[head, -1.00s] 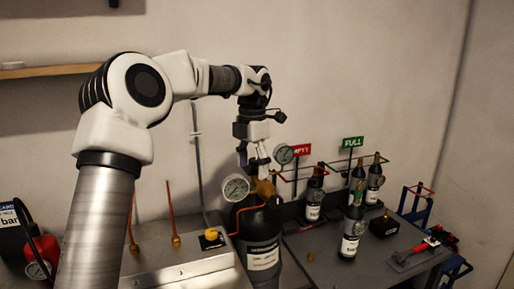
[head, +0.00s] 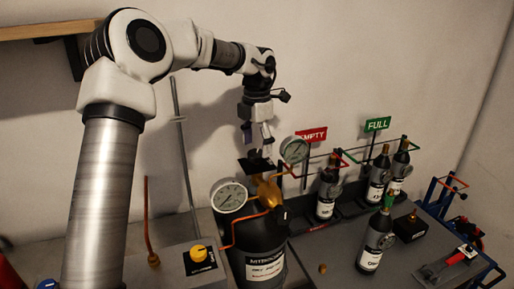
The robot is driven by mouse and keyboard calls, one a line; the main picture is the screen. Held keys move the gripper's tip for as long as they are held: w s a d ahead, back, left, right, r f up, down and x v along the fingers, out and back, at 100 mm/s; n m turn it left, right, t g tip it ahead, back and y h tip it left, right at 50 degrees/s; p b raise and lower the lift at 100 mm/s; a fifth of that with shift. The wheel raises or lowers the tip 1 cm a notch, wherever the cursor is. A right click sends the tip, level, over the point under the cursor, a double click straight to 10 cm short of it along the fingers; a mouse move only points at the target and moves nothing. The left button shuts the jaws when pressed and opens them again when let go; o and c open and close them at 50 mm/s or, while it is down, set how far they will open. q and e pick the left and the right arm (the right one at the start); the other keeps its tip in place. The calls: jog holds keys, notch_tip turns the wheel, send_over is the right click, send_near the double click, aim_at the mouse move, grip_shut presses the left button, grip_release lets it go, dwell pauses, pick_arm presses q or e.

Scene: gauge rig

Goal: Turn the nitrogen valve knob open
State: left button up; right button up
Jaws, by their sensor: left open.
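The black nitrogen cylinder (head: 265,240), with a white label on its front, stands upright at the lower middle. A brass valve body (head: 267,190) sits on top of it, with a round white gauge (head: 229,196) at its left and another gauge (head: 295,150) behind at its right. A dark part (head: 253,164) at the top of the brass body looks like the valve knob; it is partly hidden. My left gripper (head: 257,143) points down just above it, open and empty. I cannot tell whether a finger touches it. My right gripper is out of view.
A yellow knob on a black plate (head: 199,260) sits on the grey bench to the left. Small black bottles (head: 377,240) stand to the right, near a red EMPTY sign (head: 313,135) and a green FULL sign (head: 377,124). Pipes run close around the valve.

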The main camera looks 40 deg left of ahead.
pick_arm(q)
jog(key=shift+w+a+f, duration=0.15)
jog(key=shift+f, duration=0.4)
jog(key=shift+w+a+f, duration=0.15)
jog(key=shift+f, duration=0.4)
jog(key=shift+s+d+r, duration=0.25)
jog(key=shift+d, duration=0.05)
jog(key=shift+r, duration=0.1)
jog(key=c, duration=0.3)
jog(key=shift+a, duration=0.1)
jog(key=c, duration=0.9)
jog(key=shift+o, duration=0.2)
